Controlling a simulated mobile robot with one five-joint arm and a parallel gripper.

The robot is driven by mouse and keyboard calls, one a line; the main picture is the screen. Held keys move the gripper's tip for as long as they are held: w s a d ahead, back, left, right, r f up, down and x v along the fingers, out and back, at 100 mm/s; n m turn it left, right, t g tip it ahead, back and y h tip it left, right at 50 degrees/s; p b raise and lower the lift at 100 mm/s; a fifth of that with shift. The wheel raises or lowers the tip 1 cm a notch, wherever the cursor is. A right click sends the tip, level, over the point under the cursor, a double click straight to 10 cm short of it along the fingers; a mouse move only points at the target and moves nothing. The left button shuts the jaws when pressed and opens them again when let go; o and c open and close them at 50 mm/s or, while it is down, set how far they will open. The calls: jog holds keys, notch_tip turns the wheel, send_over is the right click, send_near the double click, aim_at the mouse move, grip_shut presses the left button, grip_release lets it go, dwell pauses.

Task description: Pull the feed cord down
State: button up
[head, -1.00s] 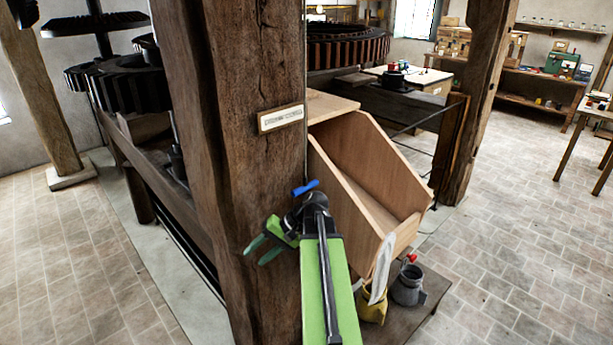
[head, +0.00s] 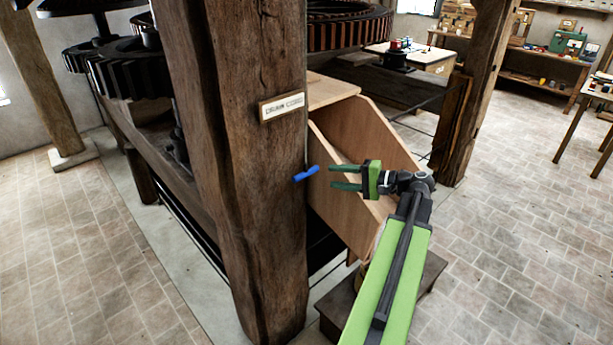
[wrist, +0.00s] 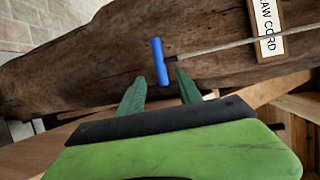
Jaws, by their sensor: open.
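The feed cord's blue handle (head: 306,173) hangs beside the right edge of the thick wooden post (head: 240,200). In the wrist view, the blue handle (wrist: 159,61) lies just beyond the fingertips, and the pale cord (wrist: 215,46) runs from it past a label plate (wrist: 267,28) whose visible letters read "AW CORD". My gripper (head: 332,177) is open and empty, to the right of the handle, with its fingers pointing left at it. In the wrist view, my gripper (wrist: 157,85) has its two green fingers apart. The handle is not between them.
A wooden chute (head: 365,135) stands right behind my gripper. Dark toothed gears (head: 125,70) are at the left and another (head: 350,27) is behind the post. A white-topped table (head: 425,57) stands farther back. Tiled floor on the right (head: 500,230) is open.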

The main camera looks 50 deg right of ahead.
aim_at(310, 174)
jog(key=b+x, duration=0.1)
jog(key=x, duration=1)
jog(key=shift+f+b, duration=0.1)
jog(key=shift+b, duration=0.25)
grip_shut()
dwell(0.6)
